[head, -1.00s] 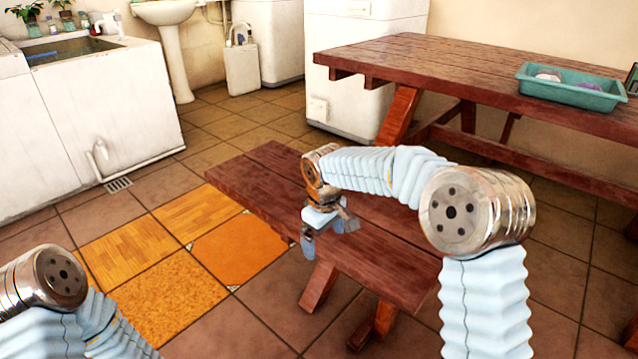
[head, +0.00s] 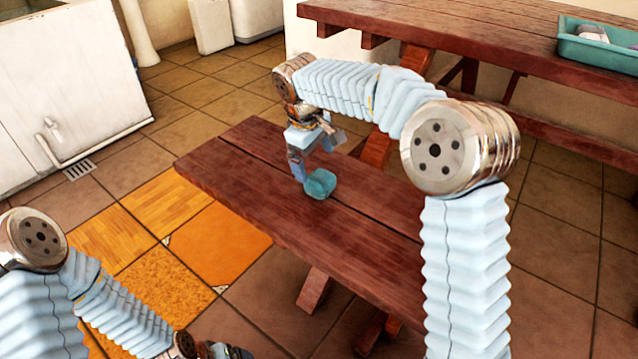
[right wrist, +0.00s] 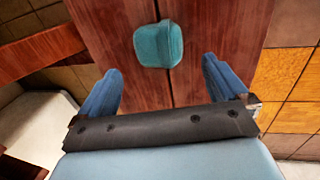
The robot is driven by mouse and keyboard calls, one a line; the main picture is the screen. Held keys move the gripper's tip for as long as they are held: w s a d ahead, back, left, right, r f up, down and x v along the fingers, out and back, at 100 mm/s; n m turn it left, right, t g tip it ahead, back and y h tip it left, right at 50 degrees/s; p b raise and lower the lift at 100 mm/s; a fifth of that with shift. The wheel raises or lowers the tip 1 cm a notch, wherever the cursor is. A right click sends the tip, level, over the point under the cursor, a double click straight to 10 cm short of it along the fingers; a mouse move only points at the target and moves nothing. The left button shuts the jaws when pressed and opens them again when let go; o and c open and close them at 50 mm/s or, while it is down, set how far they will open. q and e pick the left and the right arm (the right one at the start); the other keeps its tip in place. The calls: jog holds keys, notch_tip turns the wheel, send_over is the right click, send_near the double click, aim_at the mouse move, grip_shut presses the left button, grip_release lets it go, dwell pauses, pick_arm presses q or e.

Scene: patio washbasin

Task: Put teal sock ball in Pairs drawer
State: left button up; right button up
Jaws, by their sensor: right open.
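The teal sock ball (head: 320,184) rests on the dark red wooden bench (head: 240,180), near its middle. In the right wrist view, the sock ball (right wrist: 158,44) lies beyond the fingertips, between the lines of the two fingers and apart from them. My right gripper (head: 312,163) is open and empty, just above and beside the sock ball; its open fingers (right wrist: 161,66) also show in the right wrist view. My left gripper (head: 215,351) is partly in view at the bottom edge, too cut off to judge its jaws. No Pairs drawer can be seen in these views.
A dark red picnic table (head: 500,50) stands behind the bench. A teal tray (head: 600,55) with a whitish item in it is on its right end. A white cabinet (head: 65,80) stands at the left. Tiled floor (head: 140,165) lies open between cabinet and bench.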

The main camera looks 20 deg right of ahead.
aim_at(318, 176)
jog(key=f, duration=0.2)
jog(key=d+f+b, duration=0.1)
jog(key=f, duration=0.2)
jog(key=w+f, duration=0.1)
jog(key=f, duration=0.2)
jog(key=shift+d+b, duration=0.15)
jog(key=shift+b, duration=0.25)
jog(key=c, duration=1)
